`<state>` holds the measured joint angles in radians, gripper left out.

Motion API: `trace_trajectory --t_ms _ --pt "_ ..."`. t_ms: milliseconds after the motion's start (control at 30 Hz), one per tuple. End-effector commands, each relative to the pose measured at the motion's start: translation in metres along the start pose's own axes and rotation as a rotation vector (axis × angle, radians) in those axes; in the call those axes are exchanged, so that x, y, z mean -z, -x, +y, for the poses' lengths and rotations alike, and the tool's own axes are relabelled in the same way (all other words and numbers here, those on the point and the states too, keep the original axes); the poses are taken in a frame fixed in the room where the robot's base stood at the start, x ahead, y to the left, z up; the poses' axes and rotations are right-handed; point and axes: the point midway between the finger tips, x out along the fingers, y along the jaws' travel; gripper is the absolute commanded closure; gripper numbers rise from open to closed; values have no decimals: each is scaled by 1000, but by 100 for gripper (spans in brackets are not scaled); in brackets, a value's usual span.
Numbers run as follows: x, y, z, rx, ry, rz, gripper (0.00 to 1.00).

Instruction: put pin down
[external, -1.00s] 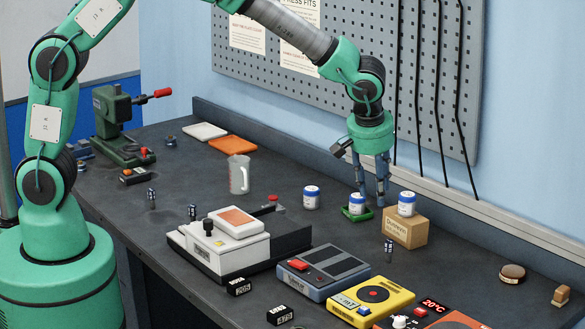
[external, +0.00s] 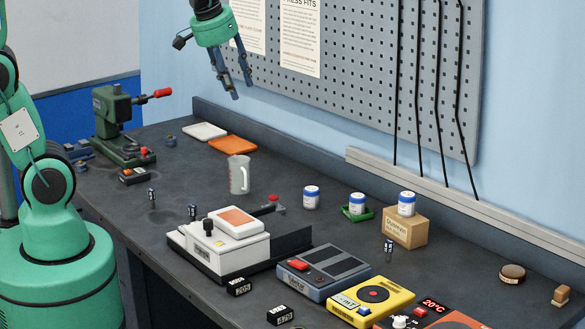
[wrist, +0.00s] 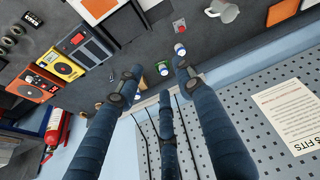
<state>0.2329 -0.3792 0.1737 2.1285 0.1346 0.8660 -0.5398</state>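Several small dark pins with banded tops stand on the bench: one at the left (external: 152,198), one by the white press (external: 193,212), and one by the cardboard box (external: 388,250). My gripper (external: 240,90) is high above the back of the bench, in front of the pegboard, well apart from the pins. In the wrist view its fingers (wrist: 153,82) are spread, with nothing held between them.
A second jar (external: 311,197) stands left of the tray, and a third (external: 406,203) on the cardboard box (external: 405,231). A glass beaker (external: 238,176), the white press (external: 228,252), and blue (external: 323,270) and yellow (external: 372,300) instruments occupy the bench. Bare bench lies around the beaker.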

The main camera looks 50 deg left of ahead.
Motion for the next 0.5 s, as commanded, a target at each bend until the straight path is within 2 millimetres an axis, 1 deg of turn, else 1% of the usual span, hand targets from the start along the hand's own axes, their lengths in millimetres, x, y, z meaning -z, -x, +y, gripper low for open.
trace_trajectory --t_ms 33,200,400,500 --pt "-9 11 -14 -6 -9 12 63" --pt "-44 34 -53 -20 -73 40 63" --pt "-89 53 -91 -29 -148 78 63" --pt "-108 58 -103 -32 -181 95 63"
